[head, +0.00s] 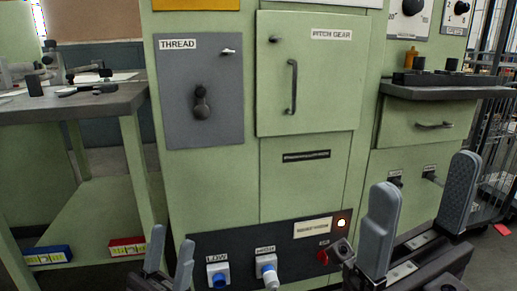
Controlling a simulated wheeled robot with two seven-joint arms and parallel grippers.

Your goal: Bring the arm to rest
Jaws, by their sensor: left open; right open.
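My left gripper (172,240) is at the bottom of the head view, left of centre. Its two grey fingers are apart with nothing between them. My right gripper (422,180) is at the lower right, larger in view. Its two grey fingers stand wide apart, with nothing held between them. Both grippers appear in front of the green machine (310,185); their distance from its panel is hard to judge. Most of both arms is outside the view.
A blue box (48,255) and a red box (128,246) lie low at the left, under a grey-topped bench (75,105) with tools. The machine's lower dark panel (298,246) has plugs and a lit lamp. A dark mesh cage (490,120) stands at the right.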

